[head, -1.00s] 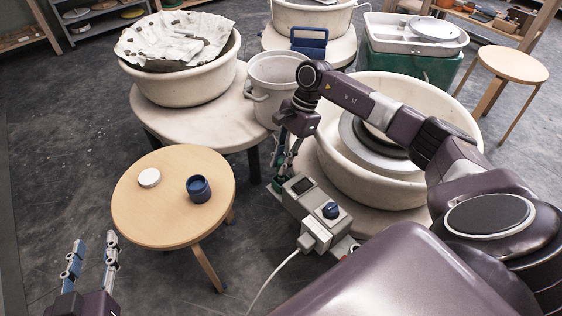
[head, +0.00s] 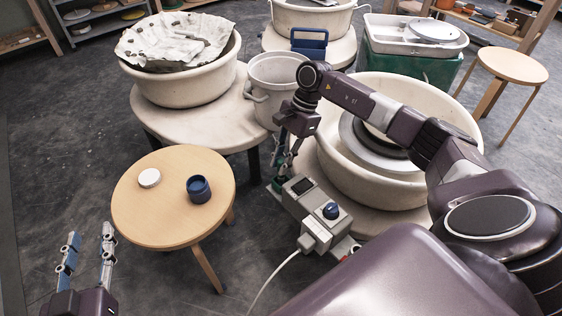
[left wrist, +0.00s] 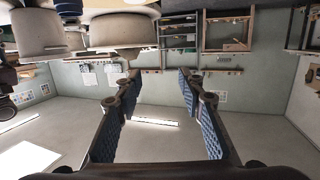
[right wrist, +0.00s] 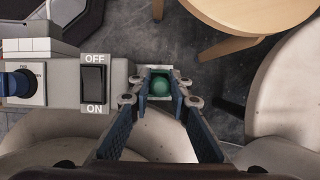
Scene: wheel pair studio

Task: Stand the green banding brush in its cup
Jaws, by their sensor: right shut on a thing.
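The dark blue cup (head: 200,189) stands upright on the round wooden stool (head: 160,220). My right gripper (head: 279,168) points down at the far end of the grey control box. In the right wrist view its fingers (right wrist: 160,80) are shut on a round green end (right wrist: 160,86), which looks like the green banding brush, in a small square grey opening beside the box. The rest of the brush is hidden below. In the head view only a bit of green shows at the fingertips. My left gripper (head: 89,238) is open and empty at the lower left, apart from the stool.
The grey control box (head: 315,210) has a blue knob, an ON/OFF switch and a white cable. A white disc (head: 149,177) lies beside the cup. A white bucket (head: 272,85) and a wheel basin (head: 365,180) stand close to my right arm. Floor left of the stool is clear.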

